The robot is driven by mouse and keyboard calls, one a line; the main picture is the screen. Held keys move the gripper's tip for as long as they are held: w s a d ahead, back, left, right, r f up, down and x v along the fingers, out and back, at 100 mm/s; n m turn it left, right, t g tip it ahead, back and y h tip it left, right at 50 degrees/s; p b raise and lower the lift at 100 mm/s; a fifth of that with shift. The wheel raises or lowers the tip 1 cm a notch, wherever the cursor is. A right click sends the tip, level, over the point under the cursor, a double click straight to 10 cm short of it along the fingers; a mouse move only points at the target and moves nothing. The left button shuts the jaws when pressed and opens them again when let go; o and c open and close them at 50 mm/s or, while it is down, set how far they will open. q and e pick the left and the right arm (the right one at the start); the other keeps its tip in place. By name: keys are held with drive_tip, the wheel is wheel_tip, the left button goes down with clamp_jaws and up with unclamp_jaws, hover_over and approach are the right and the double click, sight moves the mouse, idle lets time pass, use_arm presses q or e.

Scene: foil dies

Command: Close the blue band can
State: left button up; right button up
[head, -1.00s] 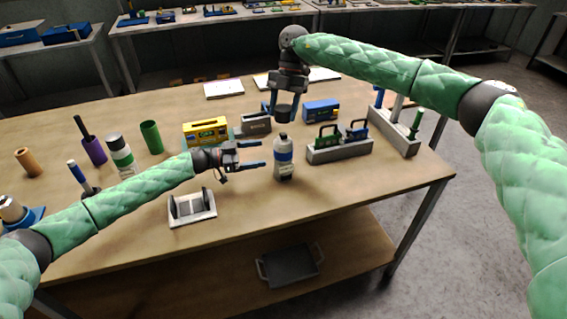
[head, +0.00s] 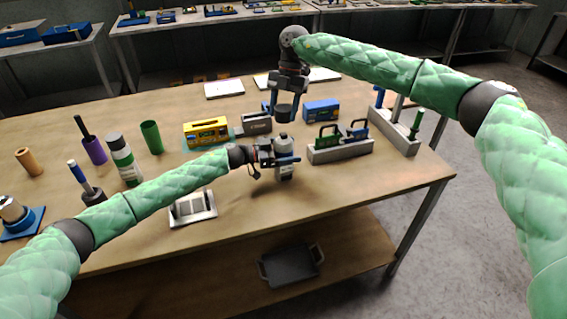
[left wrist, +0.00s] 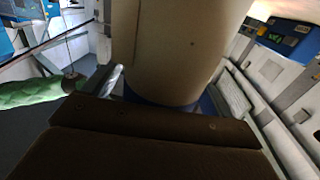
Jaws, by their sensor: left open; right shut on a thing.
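The blue band can (head: 284,144) stands upright on the table, pale grey, with its blue band mostly hidden behind my left gripper in the head view. It fills the upper middle of the left wrist view (left wrist: 180,50), with blue at its lower edge. My left gripper (head: 281,160) is open, with its fingers around the can at band height. I cannot tell whether they touch it. My right gripper (head: 283,107) is shut on a dark round lid (head: 284,113), held above and slightly behind the can, apart from it.
A yellow box (head: 206,132), a grey box (head: 254,123) and a blue box (head: 321,110) stand behind. A grey rack (head: 340,151) is to the right. A small grey stand (head: 193,208) is at front left. A green-band bottle (head: 123,160) and several cylinders stand left.

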sight(283, 134)
use_arm(q)
drive_tip(key=c, duration=1.5)
use_arm(e)
drive_tip(key=shift+f, duration=2.4)
drive_tip(key=shift+f, duration=0.1)
drive_tip(key=shift+f, duration=0.8)
drive_tip(key=shift+f, duration=0.6)
drive_tip(key=o, duration=1)
